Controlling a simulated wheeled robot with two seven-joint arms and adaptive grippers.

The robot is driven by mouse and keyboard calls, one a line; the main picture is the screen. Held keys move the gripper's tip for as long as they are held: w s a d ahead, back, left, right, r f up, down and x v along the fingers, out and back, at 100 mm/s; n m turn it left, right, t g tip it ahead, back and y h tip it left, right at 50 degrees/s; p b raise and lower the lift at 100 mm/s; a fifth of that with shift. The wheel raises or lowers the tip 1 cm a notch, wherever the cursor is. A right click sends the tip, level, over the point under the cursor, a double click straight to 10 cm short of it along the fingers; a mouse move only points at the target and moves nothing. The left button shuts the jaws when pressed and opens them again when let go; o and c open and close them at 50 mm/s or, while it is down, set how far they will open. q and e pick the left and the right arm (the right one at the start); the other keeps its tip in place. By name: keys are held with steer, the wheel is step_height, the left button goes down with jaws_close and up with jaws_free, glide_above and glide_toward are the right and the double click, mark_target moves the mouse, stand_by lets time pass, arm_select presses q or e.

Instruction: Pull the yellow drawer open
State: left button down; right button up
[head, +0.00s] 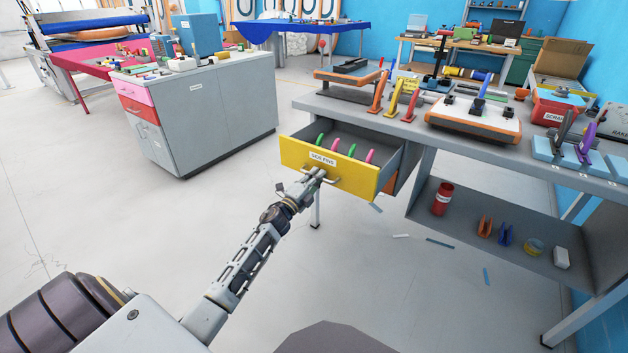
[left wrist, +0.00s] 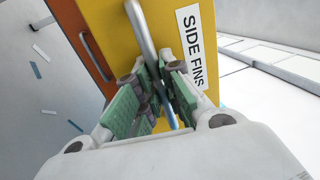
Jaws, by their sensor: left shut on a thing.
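The yellow drawer (head: 347,178) under the grey workbench stands pulled out, and its inside shows. Its front bears a white "SIDE FINS" label (head: 323,158), which also shows in the left wrist view (left wrist: 193,48). Several green and pink fins (head: 351,150) stand in the drawer. My left gripper (head: 315,175) is at the drawer front, shut on the metal bar handle (left wrist: 140,28). The green finger pads (left wrist: 158,98) close around the handle in the left wrist view. The gripper covers part of the handle. My right gripper is not in view.
The workbench top (head: 330,103) carries boards, fins and tools. A lower shelf (head: 470,230) to the right holds a red canister (head: 442,199) and small items. A grey cabinet (head: 215,110) stands at the left. The floor before the drawer is mostly clear, with a few scraps.

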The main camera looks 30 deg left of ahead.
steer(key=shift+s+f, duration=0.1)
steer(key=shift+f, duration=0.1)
arm_select(q)
steer(key=c, duration=1.6)
jaws_free()
steer(key=shift+o, duration=0.3)
steer(key=v, duration=1.2)
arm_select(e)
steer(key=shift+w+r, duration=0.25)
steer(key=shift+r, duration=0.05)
arm_select(q)
steer(key=shift+f+n, duration=0.1)
steer(key=shift+n, duration=0.2)
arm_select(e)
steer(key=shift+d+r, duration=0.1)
